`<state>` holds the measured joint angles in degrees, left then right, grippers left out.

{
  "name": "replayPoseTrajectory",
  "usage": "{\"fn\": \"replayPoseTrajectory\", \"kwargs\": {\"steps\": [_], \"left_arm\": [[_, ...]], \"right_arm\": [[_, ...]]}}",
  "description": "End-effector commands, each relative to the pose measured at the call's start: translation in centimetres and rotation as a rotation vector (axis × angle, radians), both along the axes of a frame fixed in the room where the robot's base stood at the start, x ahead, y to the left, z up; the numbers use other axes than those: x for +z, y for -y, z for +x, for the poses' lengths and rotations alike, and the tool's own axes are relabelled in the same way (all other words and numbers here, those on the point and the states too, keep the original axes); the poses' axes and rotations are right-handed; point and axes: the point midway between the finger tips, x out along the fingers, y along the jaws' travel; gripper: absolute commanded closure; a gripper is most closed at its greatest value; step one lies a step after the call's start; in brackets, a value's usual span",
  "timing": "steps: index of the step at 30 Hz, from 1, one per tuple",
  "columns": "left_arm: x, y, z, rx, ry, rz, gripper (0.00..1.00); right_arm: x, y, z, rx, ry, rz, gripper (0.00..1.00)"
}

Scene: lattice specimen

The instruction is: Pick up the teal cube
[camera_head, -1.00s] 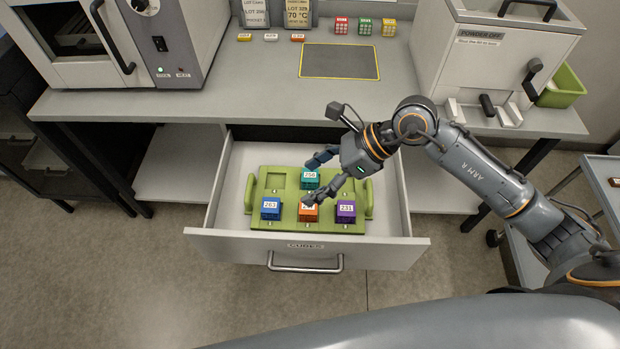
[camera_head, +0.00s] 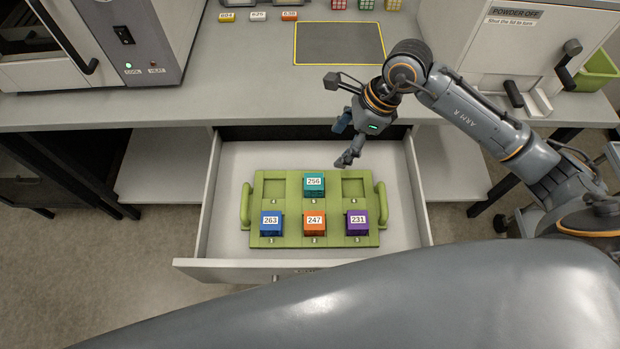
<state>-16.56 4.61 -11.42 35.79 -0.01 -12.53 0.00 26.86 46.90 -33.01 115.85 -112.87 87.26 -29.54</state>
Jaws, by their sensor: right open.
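The teal cube (camera_head: 314,185), labelled 256, sits in the back middle pocket of a green tray (camera_head: 283,241) inside an open drawer (camera_head: 226,225). My right gripper (camera_head: 345,143) is open and empty, above and behind the tray, to the right of the teal cube and apart from it. Its fingers point down and left. My left gripper is not in view.
A blue cube (camera_head: 271,224), an orange cube (camera_head: 314,224) and a purple cube (camera_head: 357,223) sit in the tray's front row. The back left and back right pockets are empty. The bench edge (camera_head: 180,121) lies behind the drawer. A dark mat (camera_head: 339,43) on the bench is clear.

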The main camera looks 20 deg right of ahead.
Motion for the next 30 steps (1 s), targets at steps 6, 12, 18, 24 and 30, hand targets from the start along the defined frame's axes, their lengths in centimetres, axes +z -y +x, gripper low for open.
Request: {"fn": "replayPoseTrajectory", "kwargs": {"steps": [6,12,18,24,30], "left_arm": [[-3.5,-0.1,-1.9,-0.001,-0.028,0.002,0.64],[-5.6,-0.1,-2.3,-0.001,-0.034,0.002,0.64],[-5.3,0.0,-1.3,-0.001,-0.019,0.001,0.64],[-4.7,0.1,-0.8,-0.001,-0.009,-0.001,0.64],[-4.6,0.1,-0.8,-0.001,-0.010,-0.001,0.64]], "right_arm": [[-3.4,0.0,0.0,0.000,0.000,0.001,0.26],[-5.5,0.0,0.0,0.000,0.000,0.001,0.26],[-7.1,-0.8,0.1,0.000,-0.004,0.005,0.26],[-10.8,-2.3,0.4,0.000,-0.006,0.004,0.26],[-13.1,-3.2,0.8,0.000,-0.001,0.003,0.26]]}}
